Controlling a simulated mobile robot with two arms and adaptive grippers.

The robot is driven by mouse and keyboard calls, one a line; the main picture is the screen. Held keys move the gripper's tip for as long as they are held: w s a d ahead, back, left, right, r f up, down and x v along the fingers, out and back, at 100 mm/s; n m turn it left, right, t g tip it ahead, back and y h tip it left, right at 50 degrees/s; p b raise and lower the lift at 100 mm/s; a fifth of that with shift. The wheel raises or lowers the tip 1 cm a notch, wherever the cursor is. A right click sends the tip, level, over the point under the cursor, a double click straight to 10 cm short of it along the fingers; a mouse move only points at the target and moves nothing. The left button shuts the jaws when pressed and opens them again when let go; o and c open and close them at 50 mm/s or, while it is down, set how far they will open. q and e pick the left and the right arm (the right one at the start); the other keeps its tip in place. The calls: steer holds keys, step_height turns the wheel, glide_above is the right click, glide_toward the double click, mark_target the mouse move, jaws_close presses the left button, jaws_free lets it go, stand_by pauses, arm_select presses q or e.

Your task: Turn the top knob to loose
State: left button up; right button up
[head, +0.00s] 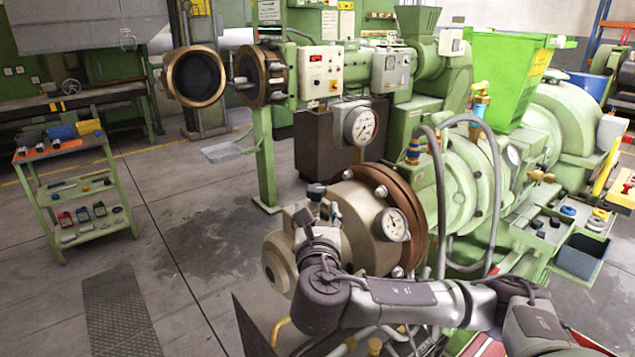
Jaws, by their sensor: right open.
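The near green extruder has a beige metal head (354,222) with a brown flange (408,205) and a round pressure gauge (393,225) on its face. A small dark knob (317,191) stands up at the top left of this head. My right arm comes in from the lower right and bends up in front of the head. My right gripper (318,212) is at the head's upper left, just below the dark knob, with its fingers open. The fingertips are small here, and I cannot tell whether they touch the knob. My left gripper is not in view.
A second extruder with an open round die (196,76) stands behind. A green tool cart (85,188) is at the left. Grey hoses (438,190) loop right of the head. A dark bin (582,257) is at the right. The floor at left centre is clear.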

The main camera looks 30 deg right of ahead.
mark_target(316, 184)
steer(key=x, duration=0.2)
steer(key=p+x, duration=0.1)
steer(key=x, duration=0.1)
steer(key=shift+s+d+r, duration=0.15)
steer(key=shift+r, duration=0.05)
steer(key=p+x, duration=0.1)
steer(key=x, duration=0.6)
steer(key=shift+a+p, duration=0.2)
steer(key=shift+p, duration=0.2)
steer(key=shift+w+d+f, duration=0.1)
steer(key=shift+w+d, duration=0.15)
steer(key=shift+w, duration=0.2)
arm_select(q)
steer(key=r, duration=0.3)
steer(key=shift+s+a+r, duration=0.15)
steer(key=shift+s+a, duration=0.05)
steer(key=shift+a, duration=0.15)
arm_select(e)
steer(key=c, duration=0.8)
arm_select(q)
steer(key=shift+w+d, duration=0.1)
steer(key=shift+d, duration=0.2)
arm_select(e)
steer(key=shift+w+f, duration=0.1)
steer(key=shift+c, duration=0.9)
steer(key=shift+c, duration=0.3)
steer(key=shift+w+f, duration=0.1)
steer(key=shift+f, duration=0.15)
jaws_close()
